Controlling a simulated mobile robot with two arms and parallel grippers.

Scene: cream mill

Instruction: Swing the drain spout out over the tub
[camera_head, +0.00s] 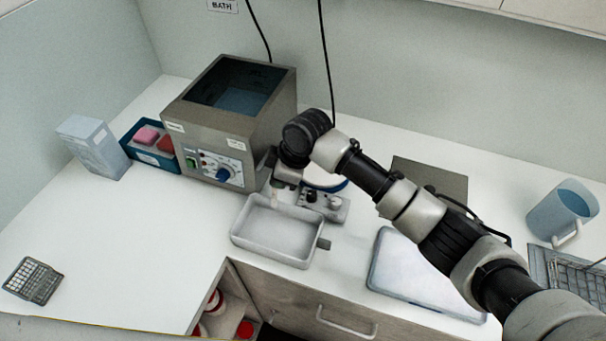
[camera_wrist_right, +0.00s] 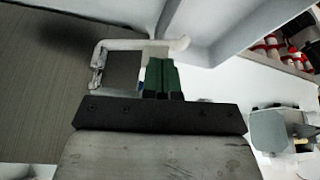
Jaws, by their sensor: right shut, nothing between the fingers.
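The pale drain spout (camera_wrist_right: 180,43) shows as a bent pipe at the upper middle of the right wrist view, close to the grey side of the bath (camera_wrist_right: 50,85). My right gripper (camera_wrist_right: 160,64) is shut and empty, its green fingertips overlapping the spout's near side; I cannot tell whether they touch. In the head view my right gripper (camera_head: 275,182) is beside the bath's right front corner, and the arm hides most of the spout. The light grey tub (camera_head: 265,252) sits just in front on the counter. Its walls (camera_wrist_right: 225,25) show beyond the spout. My left gripper is out of view.
The steel bath (camera_head: 205,135) holds water. The counter at left front is mostly clear.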

